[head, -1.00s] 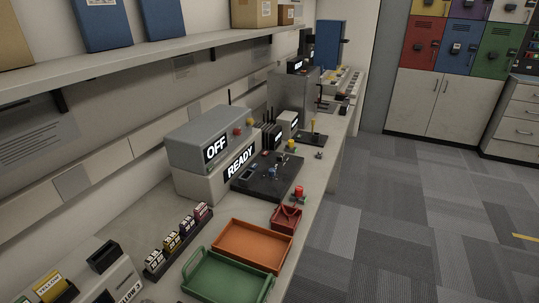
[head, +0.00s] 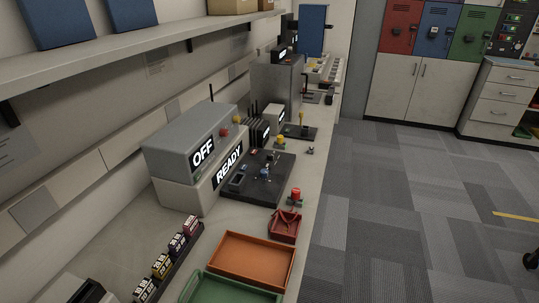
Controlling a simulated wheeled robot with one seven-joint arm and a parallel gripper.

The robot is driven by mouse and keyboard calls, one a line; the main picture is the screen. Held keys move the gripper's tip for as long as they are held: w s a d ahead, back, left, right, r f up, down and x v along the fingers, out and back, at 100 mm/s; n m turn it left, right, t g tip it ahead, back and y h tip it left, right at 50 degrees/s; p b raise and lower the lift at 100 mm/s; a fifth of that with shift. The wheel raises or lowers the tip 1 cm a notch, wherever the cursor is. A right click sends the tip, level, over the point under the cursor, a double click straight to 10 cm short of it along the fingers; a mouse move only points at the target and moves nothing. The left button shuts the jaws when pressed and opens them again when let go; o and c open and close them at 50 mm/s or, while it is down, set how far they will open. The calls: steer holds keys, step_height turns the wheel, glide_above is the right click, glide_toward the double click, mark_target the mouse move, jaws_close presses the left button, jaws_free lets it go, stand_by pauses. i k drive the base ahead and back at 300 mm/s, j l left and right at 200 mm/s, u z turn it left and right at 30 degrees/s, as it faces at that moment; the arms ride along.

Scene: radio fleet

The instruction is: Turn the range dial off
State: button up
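I cannot pick out a labelled range dial in the head view. On the bench stands a grey box (head: 183,136) with a lit sign reading OFF (head: 203,152). A second box with a lit sign reading READY (head: 229,163) sits under it. A small red knob (head: 223,132) and a yellow part (head: 236,119) show at the grey box's right end. A black board (head: 262,190) with small parts lies to the right of the boxes. My gripper is not in view.
A red button post (head: 295,194), a small red tray (head: 283,233), an orange tray (head: 252,262) and a green tray (head: 223,289) line the bench's front edge. A rack of labelled blocks (head: 168,259) is at left. A shelf (head: 150,54) overhangs. The carpet (head: 400,220) is largely clear.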

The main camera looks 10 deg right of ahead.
mark_target(271, 156)
steer(key=l+u, duration=0.1)
steer(key=u, duration=0.35)
steer(key=i+l+u, duration=0.15)
steer(key=l+u, duration=0.2)
steer(key=l, duration=0.2)
steer(key=l+u, duration=0.4)
steer(key=l, duration=0.2)
steer(key=l+u, duration=0.15)
steer(key=l, duration=1.55)
